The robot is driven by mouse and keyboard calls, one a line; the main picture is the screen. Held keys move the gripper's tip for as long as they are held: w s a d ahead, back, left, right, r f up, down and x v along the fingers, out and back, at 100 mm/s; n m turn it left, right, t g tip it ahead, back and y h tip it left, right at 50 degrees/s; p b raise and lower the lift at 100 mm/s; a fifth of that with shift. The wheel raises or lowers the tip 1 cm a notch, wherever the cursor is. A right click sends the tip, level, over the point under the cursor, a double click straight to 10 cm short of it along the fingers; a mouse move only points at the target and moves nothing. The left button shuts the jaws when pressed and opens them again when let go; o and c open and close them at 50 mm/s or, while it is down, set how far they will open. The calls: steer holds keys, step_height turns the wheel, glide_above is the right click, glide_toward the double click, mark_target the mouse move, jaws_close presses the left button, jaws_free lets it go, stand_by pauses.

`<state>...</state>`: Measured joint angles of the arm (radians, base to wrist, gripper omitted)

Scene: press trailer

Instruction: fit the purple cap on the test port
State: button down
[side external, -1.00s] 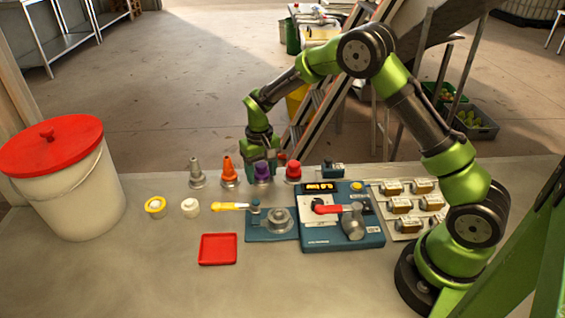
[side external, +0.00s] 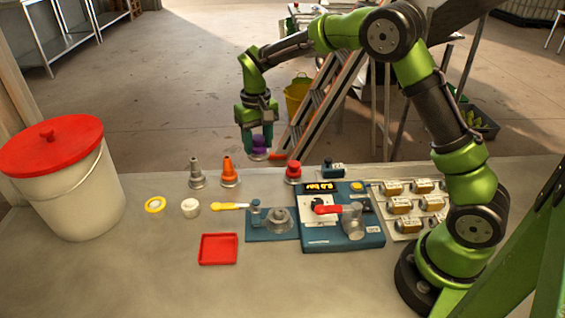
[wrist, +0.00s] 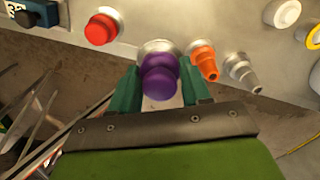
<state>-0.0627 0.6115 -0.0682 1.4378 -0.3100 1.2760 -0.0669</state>
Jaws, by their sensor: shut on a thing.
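The purple cap (side external: 259,141) is in my gripper (side external: 258,148), raised above the table's back edge in the side view. In the wrist view the purple cap (wrist: 160,78) sits between the two green fingers of my gripper (wrist: 160,92), with a silver rim at its far end. My gripper is shut on it. A grey round fitting (side external: 279,220) on a blue plate, to the left of the blue gauge box, looks like the test port. It stands apart from the cap, toward the front. The test port is not clearly visible in the wrist view.
A grey cone (side external: 196,174), an orange cone (side external: 229,174) and a red cap (side external: 293,173) stand along the back. The blue gauge box (side external: 345,238) has a red lever. A yellow-handled tool (side external: 230,206) lies beside the blue plate. A red tray (side external: 218,249) lies in front.

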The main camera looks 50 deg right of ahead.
steer(key=s+a+r+n, duration=0.2)
steer(key=s+a+r, duration=0.1)
steer(key=s+a, duration=0.3)
steer(key=n, duration=0.2)
glide_above(279, 212)
steer(key=f, duration=0.2)
steer(key=shift+f, duration=2.75)
steer(key=shift+f, duration=0.6)
steer(key=c, duration=0.8)
jaws_free()
step_height(279, 212, up, 11)
steer(key=shift+r, duration=0.1)
